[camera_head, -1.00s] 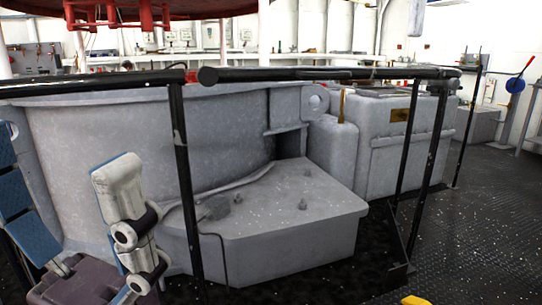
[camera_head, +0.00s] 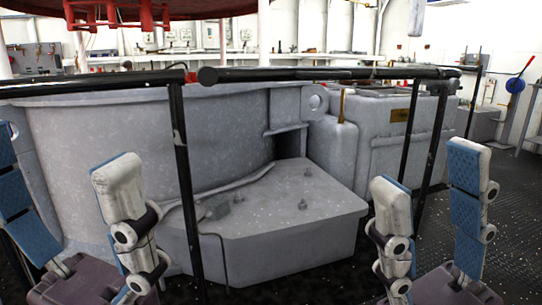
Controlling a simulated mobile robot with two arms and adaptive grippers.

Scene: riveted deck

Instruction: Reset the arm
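My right gripper (camera_head: 428,170) is in the lower right of the head view, pointing up. Its two white and blue padded fingers stand well apart with nothing between them. My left gripper (camera_head: 62,160) is at the lower left edge, also pointing up. Its fingers are spread wide and hold nothing; its outer finger is partly cut off by the picture edge. Both purple-grey gripper bodies are cut off at the bottom, and most of both arms is out of view.
A black railing (camera_head: 330,74) crosses in front, with posts down to the floor. Behind it stand a large grey drum-shaped housing (camera_head: 100,150) and a low grey block (camera_head: 285,215). Dark textured deck (camera_head: 515,200) lies open at the right. A red structure (camera_head: 140,8) hangs above.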

